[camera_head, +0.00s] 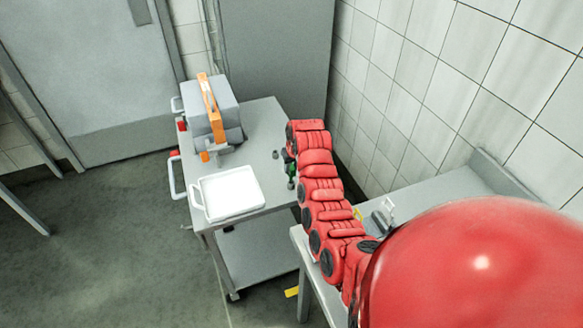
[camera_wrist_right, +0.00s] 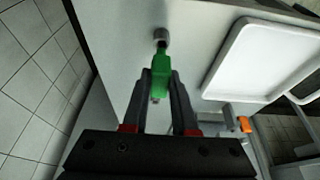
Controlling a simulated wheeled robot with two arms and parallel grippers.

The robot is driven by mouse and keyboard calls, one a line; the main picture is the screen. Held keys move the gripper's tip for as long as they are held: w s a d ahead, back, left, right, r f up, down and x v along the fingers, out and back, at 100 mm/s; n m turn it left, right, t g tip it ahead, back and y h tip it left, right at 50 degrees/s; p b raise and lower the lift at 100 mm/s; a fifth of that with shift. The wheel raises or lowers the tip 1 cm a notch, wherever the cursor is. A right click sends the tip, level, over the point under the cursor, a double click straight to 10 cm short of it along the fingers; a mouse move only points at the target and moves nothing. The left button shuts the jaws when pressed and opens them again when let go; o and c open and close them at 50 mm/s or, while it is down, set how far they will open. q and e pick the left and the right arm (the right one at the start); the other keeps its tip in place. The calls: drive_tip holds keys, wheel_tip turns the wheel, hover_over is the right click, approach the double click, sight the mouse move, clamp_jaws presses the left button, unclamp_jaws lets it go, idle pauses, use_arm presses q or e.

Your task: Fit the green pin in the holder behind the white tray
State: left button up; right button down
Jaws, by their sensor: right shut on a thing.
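The green pin (camera_wrist_right: 161,72) is between the two fingers of my right gripper (camera_wrist_right: 160,76), which is shut on it. In the right wrist view, the pin's far end meets or overlaps a small round metal holder (camera_wrist_right: 161,35) on the grey cart top; I cannot tell whether it is inside. In the head view, a bit of green (camera_head: 291,170) shows beside my red right arm, which hides most of the gripper. The white tray (camera_head: 230,192) lies on the cart and also shows in the right wrist view (camera_wrist_right: 262,62). My left gripper is not in view.
A grey machine with an orange handle (camera_head: 208,98) stands on the cart (camera_head: 262,125), beyond the tray. A tiled wall (camera_head: 400,90) runs along the right. A second grey table (camera_head: 430,195) stands near my arm. The floor at left is clear.

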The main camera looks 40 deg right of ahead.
idle(0.7)
drive_tip(key=shift+f+b, duration=1.35)
drive_tip(key=shift+f, duration=0.7)
drive_tip(key=c, duration=0.6)
unclamp_jaws()
drive_tip(key=shift+r, duration=0.1)
drive_tip(key=b+v, duration=0.2)
drive_tip(key=v, duration=0.6)
drive_tip(key=shift+r, duration=0.1)
wheel_tip(320, 180, up, 9)
drive_tip(key=p, duration=1)
hover_over(292, 175)
drive_tip(key=s, duration=0.4)
drive_tip(key=shift+s+a+f, duration=0.15)
drive_tip(key=shift+a+f, duration=0.05)
drive_tip(key=shift+a, duration=0.05)
